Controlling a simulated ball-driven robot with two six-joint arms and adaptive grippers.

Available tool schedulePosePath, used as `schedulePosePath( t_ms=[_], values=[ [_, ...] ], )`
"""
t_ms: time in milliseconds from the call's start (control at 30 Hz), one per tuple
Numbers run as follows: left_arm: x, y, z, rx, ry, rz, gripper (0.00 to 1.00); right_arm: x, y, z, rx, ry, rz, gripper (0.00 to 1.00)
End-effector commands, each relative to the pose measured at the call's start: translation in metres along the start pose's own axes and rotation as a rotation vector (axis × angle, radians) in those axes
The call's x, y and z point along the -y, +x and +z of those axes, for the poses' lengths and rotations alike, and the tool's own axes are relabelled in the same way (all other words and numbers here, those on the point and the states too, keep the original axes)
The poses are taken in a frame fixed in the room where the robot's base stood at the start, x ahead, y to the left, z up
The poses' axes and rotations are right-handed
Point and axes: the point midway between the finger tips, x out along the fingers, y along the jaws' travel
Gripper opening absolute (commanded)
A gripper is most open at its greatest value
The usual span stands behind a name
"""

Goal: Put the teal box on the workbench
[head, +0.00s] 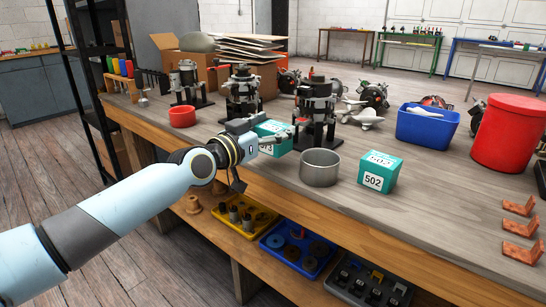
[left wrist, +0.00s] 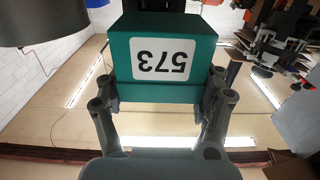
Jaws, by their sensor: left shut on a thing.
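A teal box (head: 275,128) with a white label is in my left gripper (head: 268,141), over the front part of the workbench (head: 235,165). In the left wrist view the same teal box (left wrist: 195,31) shows its label 573 upside down. The fingers of my left gripper (left wrist: 162,88) are shut on its two sides. I cannot tell whether the box's underside touches the bench. A second teal box (head: 378,171), labelled 502, stands on the bench to the right. My right gripper is not in view.
A metal bowl (head: 320,168) stands between the two teal boxes. Black machine assemblies (head: 317,108) stand just behind the held box. A red bowl (head: 182,116) is to the left. A blue bin (head: 425,130) and a red canister (head: 507,135) stand to the right.

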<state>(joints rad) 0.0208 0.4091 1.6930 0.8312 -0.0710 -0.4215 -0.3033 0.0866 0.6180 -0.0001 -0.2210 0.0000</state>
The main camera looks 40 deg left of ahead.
Motion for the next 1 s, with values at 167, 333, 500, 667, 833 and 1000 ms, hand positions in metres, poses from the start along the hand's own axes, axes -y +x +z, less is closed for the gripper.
schedulePosePath(
  t_ms=[167, 333, 500, 667, 833, 1000],
  values=[
    [0.0, 0.0, 0.02, 0.001, 0.001, 0.0, 0.34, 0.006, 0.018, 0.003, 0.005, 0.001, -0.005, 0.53],
    [0.0, 0.0, 0.04, 0.0, 0.0, 0.001, 0.34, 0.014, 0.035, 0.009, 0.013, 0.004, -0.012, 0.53],
    [0.0, 0.0, 0.035, -0.002, 0.0, 0.001, 0.34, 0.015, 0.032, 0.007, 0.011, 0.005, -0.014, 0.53],
    [0.0, 0.0, 0.038, -0.002, 0.001, 0.001, 0.34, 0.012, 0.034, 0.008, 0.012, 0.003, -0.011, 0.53],
    [0.0, -0.001, 0.039, -0.001, 0.001, 0.001, 0.84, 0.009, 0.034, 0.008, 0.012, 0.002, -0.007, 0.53],
    [0.0, -0.001, 0.039, -0.001, 0.001, 0.001, 0.95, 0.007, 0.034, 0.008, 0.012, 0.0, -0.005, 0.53]
  ],
)
